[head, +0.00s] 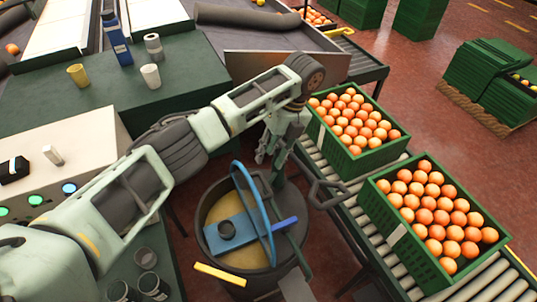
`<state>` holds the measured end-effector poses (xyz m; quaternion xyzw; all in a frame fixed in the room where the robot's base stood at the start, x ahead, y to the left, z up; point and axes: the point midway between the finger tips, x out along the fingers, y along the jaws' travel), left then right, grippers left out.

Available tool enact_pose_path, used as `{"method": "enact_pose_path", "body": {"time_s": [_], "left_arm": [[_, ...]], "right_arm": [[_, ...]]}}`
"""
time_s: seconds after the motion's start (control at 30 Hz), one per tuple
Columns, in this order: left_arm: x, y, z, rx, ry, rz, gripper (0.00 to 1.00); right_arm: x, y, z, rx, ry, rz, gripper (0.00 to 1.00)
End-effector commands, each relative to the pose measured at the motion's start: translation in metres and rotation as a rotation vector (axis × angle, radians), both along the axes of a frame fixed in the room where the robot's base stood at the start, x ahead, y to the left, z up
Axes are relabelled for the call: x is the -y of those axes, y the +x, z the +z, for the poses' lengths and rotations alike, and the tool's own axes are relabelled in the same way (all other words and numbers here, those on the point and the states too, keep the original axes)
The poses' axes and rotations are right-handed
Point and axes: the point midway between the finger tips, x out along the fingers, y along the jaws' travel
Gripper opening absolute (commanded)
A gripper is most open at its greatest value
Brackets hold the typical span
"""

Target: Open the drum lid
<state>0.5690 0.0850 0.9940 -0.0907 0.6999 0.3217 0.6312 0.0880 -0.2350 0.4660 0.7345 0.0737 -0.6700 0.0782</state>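The round dark drum (207,246) stands at the lower centre, with a yellowish surface showing inside its rim. I cannot tell which of these parts belong to the lid. My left gripper (268,160) hangs above the drum's far side, fingers pointing down and apart, with nothing seen between them. Whether it touches the drum is unclear. My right gripper is not in view.
Orange-filled green crates (356,165) and (398,237) stand on a roller conveyor (349,205) right of the drum. A green table (120,88) with cups is behind left. A control box (88,135) with lit buttons stands at left.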

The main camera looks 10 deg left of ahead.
Motion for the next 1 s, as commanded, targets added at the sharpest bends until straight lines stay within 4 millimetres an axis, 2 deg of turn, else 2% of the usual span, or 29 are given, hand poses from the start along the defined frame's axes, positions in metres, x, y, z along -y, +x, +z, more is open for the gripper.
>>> {"method": "enact_pose_path", "body": {"time_s": [0.03, 0.13, 0.27, 0.4, 0.6, 0.8, 1.0], "left_arm": [[-0.001, 0.001, -0.002, 0.008, -0.004, 0.013, 0.21], [-0.004, 0.006, -0.009, 0.058, -0.029, 0.094, 0.12], [-0.011, 0.016, -0.021, 0.173, -0.1, 0.313, 0.01], [-0.016, 0.023, -0.026, 0.278, -0.199, 0.582, 0.0], [-0.021, 0.023, -0.025, 0.352, -0.34, 0.954, 0.0], [-0.024, 0.01, -0.018, 0.345, -0.481, 1.332, 0.0], [-0.024, -0.004, -0.008, 0.292, -0.556, 1.565, 0.0]], "right_arm": [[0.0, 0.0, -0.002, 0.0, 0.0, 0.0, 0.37], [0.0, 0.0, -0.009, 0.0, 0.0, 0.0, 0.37], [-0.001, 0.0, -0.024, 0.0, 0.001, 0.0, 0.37], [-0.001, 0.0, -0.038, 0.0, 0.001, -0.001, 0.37], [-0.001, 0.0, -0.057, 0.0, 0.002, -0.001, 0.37], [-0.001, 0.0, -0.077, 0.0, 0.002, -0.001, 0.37], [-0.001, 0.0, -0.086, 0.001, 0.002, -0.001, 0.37]]}}
